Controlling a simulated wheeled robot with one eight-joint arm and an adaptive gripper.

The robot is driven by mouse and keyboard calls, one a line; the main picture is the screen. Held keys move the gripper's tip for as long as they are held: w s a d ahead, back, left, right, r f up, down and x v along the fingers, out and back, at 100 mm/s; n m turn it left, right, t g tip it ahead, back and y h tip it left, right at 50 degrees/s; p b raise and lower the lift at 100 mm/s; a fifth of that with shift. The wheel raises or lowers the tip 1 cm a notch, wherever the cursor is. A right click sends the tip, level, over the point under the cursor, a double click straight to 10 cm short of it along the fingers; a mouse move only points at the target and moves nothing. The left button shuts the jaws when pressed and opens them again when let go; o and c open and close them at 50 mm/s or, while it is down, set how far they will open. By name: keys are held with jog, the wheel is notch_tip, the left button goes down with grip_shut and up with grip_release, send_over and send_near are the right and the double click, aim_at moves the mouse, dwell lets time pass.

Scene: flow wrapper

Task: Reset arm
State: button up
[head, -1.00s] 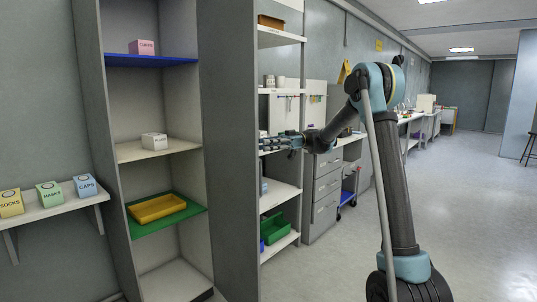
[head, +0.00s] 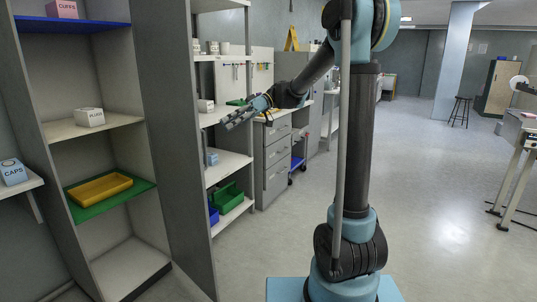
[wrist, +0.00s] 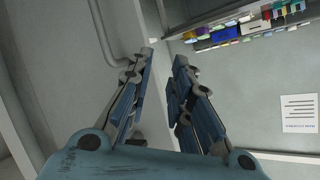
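My gripper (head: 240,118) is at the end of my arm, left of the arm's upright link in the head view. It points left, in front of the white shelf unit. In the wrist view its two fingers (wrist: 162,85) stand apart with a gap between the tips and nothing between them. Behind the fingers is a grey wall.
A tall cabinet on the left holds a pink CUFFS box (head: 62,9), a white PLUGS box (head: 90,117) and a yellow tray (head: 100,189). A blue CAPS box (head: 13,171) sits on a wall shelf. A grey drawer unit (head: 275,165) stands behind my arm.

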jog(key=s+d+f+m+t+h, duration=0.3)
jog(key=s+d+f+m, duration=0.3)
jog(key=d, duration=0.5)
jog(key=s+d+f+m+t+h, duration=0.3)
jog(key=s+d+f+m, duration=0.3)
jog(key=s+d+f, duration=0.4)
jog(key=s+d+f+m+t+h, duration=0.3)
jog(key=s+d+f+m+h, duration=0.2)
jog(key=s+d+f, duration=0.3)
jog(key=d+f+m, duration=0.1)
jog(key=d, duration=0.3)
jog(key=shift+s+d+f+h, duration=0.15)
jog(key=shift+s+f+h, duration=0.05)
jog(key=shift+f+h, duration=0.1)
